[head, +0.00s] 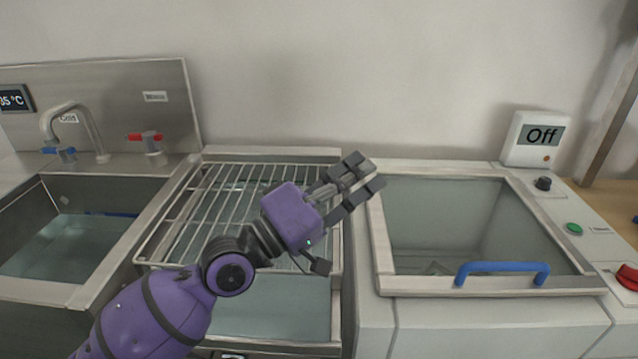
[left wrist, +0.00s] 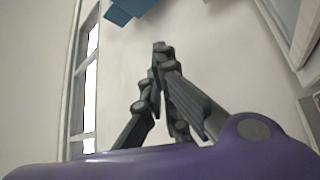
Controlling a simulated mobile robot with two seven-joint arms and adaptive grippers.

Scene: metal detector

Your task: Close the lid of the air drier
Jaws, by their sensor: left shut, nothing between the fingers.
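The air drier (head: 390,312) is the white unit at the right in the head view. Its lid (head: 383,262) is a framed clear pane with a blue handle (head: 503,268) along the front edge. The lid appears to lie flat over the basin, its front edge down on the unit's front rim. My left gripper (head: 368,177) is above the lid's far left corner, well away from the handle. Its fingers are shut and empty; the fingertips meet in the left wrist view (left wrist: 160,48). My right gripper is not in view.
A display box reading Off (head: 536,140) stands behind a black knob, a green button and a red switch (head: 628,277). A wire rack (head: 190,215) covers the middle basin under my left arm. A sink (head: 75,287) with taps is at the left.

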